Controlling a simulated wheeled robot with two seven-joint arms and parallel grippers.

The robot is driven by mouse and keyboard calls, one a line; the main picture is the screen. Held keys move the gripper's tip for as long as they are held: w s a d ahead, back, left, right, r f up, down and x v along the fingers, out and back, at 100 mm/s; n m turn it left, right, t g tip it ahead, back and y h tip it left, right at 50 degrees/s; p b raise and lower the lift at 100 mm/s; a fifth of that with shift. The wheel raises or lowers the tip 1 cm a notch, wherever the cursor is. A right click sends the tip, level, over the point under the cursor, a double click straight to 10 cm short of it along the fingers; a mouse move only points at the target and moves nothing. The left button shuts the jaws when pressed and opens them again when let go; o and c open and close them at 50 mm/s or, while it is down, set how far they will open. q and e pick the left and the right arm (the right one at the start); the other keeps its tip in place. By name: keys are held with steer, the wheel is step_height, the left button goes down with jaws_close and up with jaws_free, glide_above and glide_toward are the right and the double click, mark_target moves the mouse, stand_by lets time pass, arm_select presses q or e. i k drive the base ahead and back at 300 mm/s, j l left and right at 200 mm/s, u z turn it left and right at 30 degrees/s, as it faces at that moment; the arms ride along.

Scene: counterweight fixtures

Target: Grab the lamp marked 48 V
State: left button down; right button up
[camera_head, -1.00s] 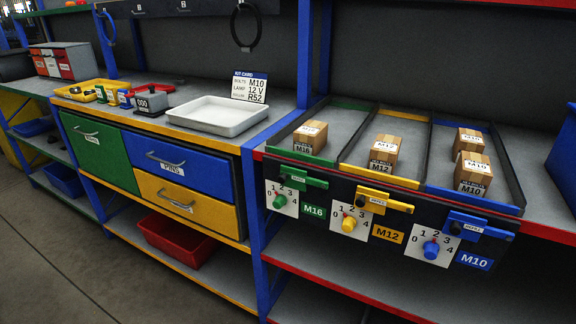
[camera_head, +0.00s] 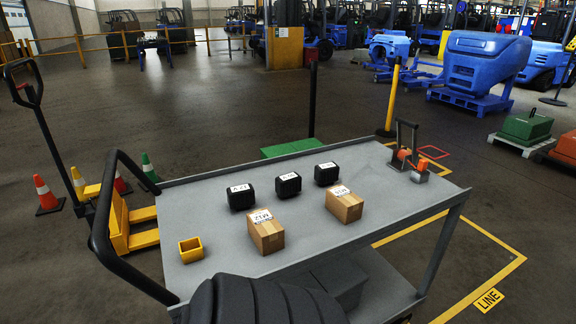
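Three black blocks with white labels on top stand in a row on the grey cart (camera_head: 205,202): the left one (camera_head: 241,198), the middle one (camera_head: 288,185) and the right one (camera_head: 326,174). Their labels appear upside down and end in a V. The numbers are too small to read surely, so I cannot tell which, if any, is marked 48 V. Neither of my grippers is in view.
Two cardboard boxes (camera_head: 267,236) (camera_head: 345,207) stand nearer on the cart. A yellow cup (camera_head: 190,250) sits at the left, an orange-and-grey device (camera_head: 409,160) at the far right corner. A black handle (camera_head: 104,222) rises at the cart's left. Cones (camera_head: 46,196) stand beyond.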

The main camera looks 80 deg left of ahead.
mark_target(325, 174)
steer(key=u, duration=2.4)
steer(key=i+l+u, duration=0.2)
steer(key=l+u, duration=0.75)
steer(key=l, duration=0.15)
steer(key=l+u, duration=0.45)
steer(key=l, duration=0.15)
steer(key=k+l+u, duration=0.1)
steer(key=l+u, duration=0.4)
steer(key=k+l+u, duration=0.2)
steer(key=l+u, duration=0.25)
steer(key=l, duration=0.15)
